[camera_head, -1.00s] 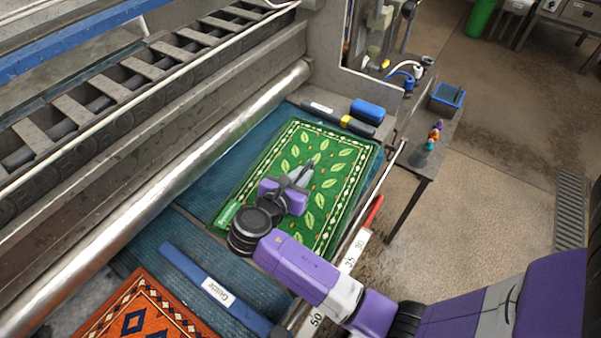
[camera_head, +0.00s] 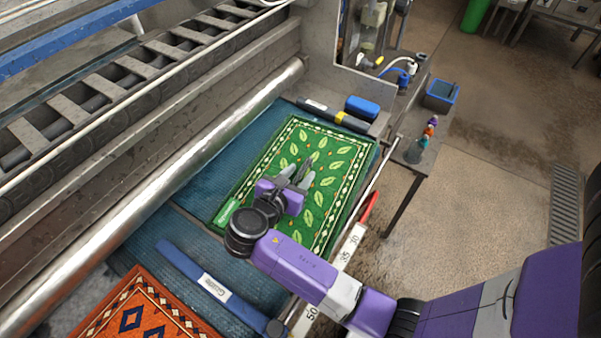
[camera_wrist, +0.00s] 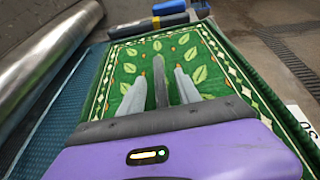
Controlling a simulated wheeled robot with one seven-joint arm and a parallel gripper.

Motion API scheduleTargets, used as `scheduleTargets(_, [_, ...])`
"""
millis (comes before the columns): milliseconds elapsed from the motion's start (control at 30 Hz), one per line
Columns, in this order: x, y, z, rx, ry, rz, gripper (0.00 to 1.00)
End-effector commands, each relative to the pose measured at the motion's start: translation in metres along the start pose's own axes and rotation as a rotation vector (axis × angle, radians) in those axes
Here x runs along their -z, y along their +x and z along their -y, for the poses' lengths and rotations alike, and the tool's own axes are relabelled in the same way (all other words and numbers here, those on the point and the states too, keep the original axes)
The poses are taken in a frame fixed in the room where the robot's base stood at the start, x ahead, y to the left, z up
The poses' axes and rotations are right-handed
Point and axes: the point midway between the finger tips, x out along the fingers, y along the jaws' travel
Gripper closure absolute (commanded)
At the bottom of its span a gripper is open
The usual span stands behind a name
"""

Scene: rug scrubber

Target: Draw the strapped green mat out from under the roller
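The green mat (camera_head: 325,150) with leaf pattern and cream border lies flat on the blue bed (camera_head: 225,185). Where the strap joins the mat is hidden. A green label (camera_head: 227,212) sits at the mat's left corner.
A blue guide bar (camera_head: 215,288) and an orange rug (camera_head: 140,310) lie at the front left. A dark bar (camera_head: 330,115) and a blue block (camera_head: 362,107) are beyond the mat's far edge. A metal rail (camera_head: 375,190) runs along the right side. Open floor lies right.

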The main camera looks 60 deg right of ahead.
Motion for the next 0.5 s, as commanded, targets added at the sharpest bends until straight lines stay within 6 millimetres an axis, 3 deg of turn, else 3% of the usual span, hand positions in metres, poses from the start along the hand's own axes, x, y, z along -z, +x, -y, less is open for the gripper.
scheduleTargets(300, [0.001,-0.051,-0.001,-0.003,0.001,0.001,0.6])
scheduleTargets(500, [0.0,-0.067,0.0,0.0,0.001,0.0,0.6])
